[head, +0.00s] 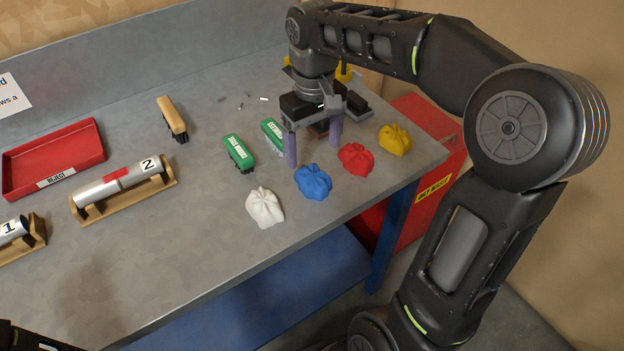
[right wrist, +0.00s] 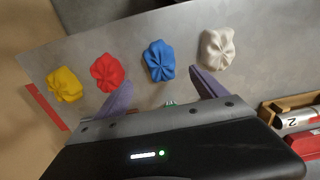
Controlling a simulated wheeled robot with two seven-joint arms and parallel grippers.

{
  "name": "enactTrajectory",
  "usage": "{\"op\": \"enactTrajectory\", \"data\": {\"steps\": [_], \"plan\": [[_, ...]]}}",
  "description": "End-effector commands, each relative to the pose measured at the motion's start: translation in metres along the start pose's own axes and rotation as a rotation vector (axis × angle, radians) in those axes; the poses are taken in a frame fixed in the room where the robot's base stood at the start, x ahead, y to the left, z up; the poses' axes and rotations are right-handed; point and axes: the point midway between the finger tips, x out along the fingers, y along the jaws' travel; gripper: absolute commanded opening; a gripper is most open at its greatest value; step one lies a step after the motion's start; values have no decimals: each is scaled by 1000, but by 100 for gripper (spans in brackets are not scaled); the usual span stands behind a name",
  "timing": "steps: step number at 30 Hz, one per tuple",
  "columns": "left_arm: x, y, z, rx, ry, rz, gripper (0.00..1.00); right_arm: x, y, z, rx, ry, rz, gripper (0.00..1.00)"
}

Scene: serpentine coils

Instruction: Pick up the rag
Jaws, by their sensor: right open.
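Several crumpled rags lie in a row near the front edge of the grey table: a white rag (head: 264,207), a blue rag (head: 313,181), a red rag (head: 355,159) and a yellow rag (head: 395,140). The right wrist view also shows the white rag (right wrist: 216,48), blue rag (right wrist: 158,60), red rag (right wrist: 106,73) and yellow rag (right wrist: 64,85). My right gripper (head: 313,146) is open, fingers down, just behind the blue and red rags. In the right wrist view its fingertips (right wrist: 160,88) are spread with the blue rag ahead between them. It touches no rag that I can see.
Green-backed brushes (head: 238,153) and a wooden brush (head: 172,117) lie behind the rags. A red reject tray (head: 55,160) and a silver cylinder 2 (head: 118,184) on a wooden cradle are left. A red bin (head: 425,190) stands beyond the table's right edge.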

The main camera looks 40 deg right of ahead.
Motion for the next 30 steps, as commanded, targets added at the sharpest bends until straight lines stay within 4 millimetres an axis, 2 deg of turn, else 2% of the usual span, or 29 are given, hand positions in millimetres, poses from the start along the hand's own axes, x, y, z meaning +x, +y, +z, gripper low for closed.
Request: {"op": "enactTrajectory", "data": {"steps": [4,11,22,30], "plan": [[0,0,0,0,0,0,36,4,0,0,0,-2,0,81],[-1,0,0,0,0,0,36,25,0,0,0,-2,0,81],[-2,1,0,0,0,-1,36,30,0,0,0,-1,0,81],[-8,3,0,0,0,-1,36,67,-2,2,1,-4,-1,81]]}}
